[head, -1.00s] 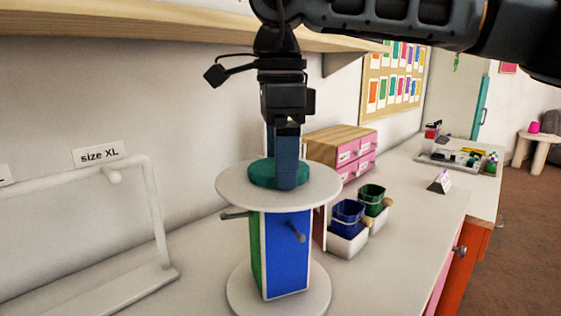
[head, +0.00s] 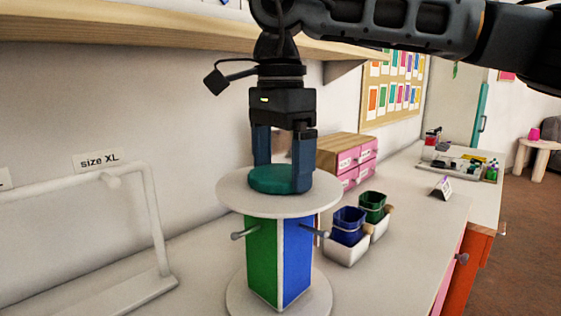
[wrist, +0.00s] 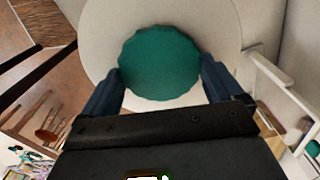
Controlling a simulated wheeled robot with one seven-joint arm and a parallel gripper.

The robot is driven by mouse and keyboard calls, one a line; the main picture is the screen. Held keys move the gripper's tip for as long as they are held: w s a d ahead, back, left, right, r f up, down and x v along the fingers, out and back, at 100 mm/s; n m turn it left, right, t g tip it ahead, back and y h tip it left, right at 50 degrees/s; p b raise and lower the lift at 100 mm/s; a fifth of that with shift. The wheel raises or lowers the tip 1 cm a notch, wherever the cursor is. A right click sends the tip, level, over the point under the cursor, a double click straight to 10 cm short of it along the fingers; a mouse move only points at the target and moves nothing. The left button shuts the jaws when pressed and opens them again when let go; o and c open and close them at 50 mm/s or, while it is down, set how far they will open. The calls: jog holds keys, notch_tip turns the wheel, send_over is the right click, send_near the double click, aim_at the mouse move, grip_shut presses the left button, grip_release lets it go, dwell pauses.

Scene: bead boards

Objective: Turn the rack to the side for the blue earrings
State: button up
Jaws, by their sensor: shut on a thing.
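The rack is a turning stand with a white round top (head: 235,192), a white round base (head: 318,300) and a four-sided column. A green side (head: 264,258) and a blue side (head: 298,258) of the column face me, with the edge between them near the middle. Grey pegs stick out from these sides. My gripper (head: 281,182) points down and is shut on the teal knob (head: 270,178) on top of the rack, one finger on each side. The wrist view shows the knob (wrist: 160,62) between both fingers. No earrings can be made out on the rack.
A blue bin (head: 348,226) and a green bin (head: 373,206) in white holders stand right of the rack. A pink drawer box (head: 348,158) is behind. A white frame stand (head: 155,215) labelled size XL is at left. A wooden shelf (head: 150,28) hangs above.

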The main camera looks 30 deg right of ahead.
jog(key=o, duration=1.1)
jog(key=shift+o, duration=0.2)
jog(key=shift+r, duration=0.1)
notch_tip(320, 180, up, 8)
jog(key=shift+f, duration=0.15)
